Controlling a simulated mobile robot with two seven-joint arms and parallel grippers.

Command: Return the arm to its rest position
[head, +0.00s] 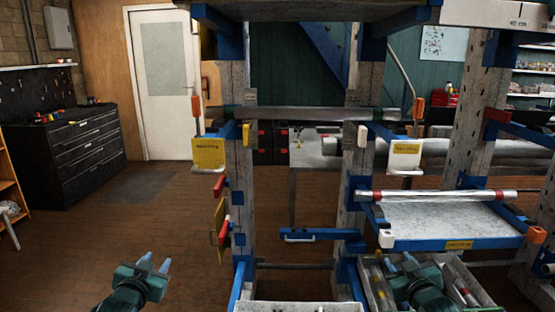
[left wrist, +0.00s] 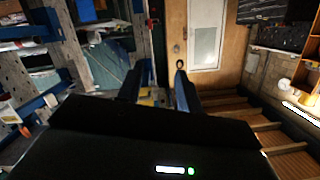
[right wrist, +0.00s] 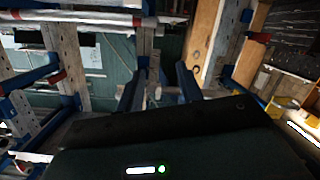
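My left gripper (head: 153,262) is low in the head view, left of the rack, over open floor. Its two blue-tipped fingers are apart with nothing between them. In the left wrist view the fingers (left wrist: 158,85) also stand apart and empty. My right gripper (head: 399,262) is low at the right of the centre, in front of a grey tray (head: 470,279) that holds small parts. Its fingers point up and away, apart and empty. The right wrist view shows these fingers (right wrist: 157,85) apart too. Most of both arms is outside the head view.
A rack with grey posts (head: 239,185) and blue brackets fills the middle and right. A pale bin (head: 300,307) sits low between the grippers. A black drawer cabinet (head: 80,145) stands back left. Floor at left is clear.

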